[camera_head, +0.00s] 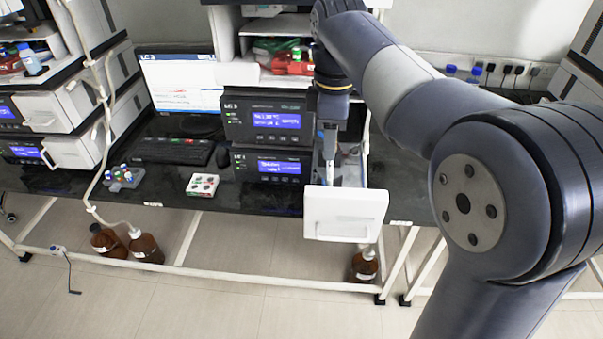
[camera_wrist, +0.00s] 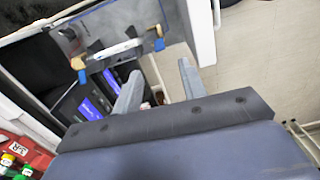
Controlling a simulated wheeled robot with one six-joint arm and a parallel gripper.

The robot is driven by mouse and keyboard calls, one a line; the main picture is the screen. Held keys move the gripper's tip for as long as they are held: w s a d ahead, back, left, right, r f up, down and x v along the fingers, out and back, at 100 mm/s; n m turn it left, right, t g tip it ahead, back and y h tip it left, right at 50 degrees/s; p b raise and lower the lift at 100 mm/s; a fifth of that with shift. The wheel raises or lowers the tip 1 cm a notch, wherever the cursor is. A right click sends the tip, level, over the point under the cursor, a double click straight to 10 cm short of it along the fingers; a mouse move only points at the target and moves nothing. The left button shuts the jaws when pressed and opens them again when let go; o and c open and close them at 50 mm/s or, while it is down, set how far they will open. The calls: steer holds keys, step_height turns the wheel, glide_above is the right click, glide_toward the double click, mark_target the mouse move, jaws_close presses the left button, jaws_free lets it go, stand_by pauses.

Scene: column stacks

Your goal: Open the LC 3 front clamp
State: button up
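The LC 3 unit (camera_head: 265,118) is the upper box of the middle stack, with a lit blue display. A white door panel (camera_head: 345,213) sticks out in front of the stack. In the wrist view, a silver column (camera_wrist: 120,49) with gold and blue ends lies across a grey tray-like recess (camera_wrist: 100,22). Two small dark clamps (camera_wrist: 130,32) show beside the column; I cannot tell which is the front one or whether they are open. My gripper (camera_wrist: 160,72) has its fingers apart with nothing between them, short of the column. My gripper (camera_head: 330,160) points down behind the panel in the head view.
The LC 1 unit (camera_head: 268,168) is below LC 3. Red items (camera_head: 292,66) sit on the shelf above.

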mark_target(324, 182)
steer(key=f, duration=1)
steer(key=shift+w+a+f, duration=0.1)
steer(key=shift+a+f, duration=0.2)
steer(key=shift+c, duration=0.2)
jaws_close()
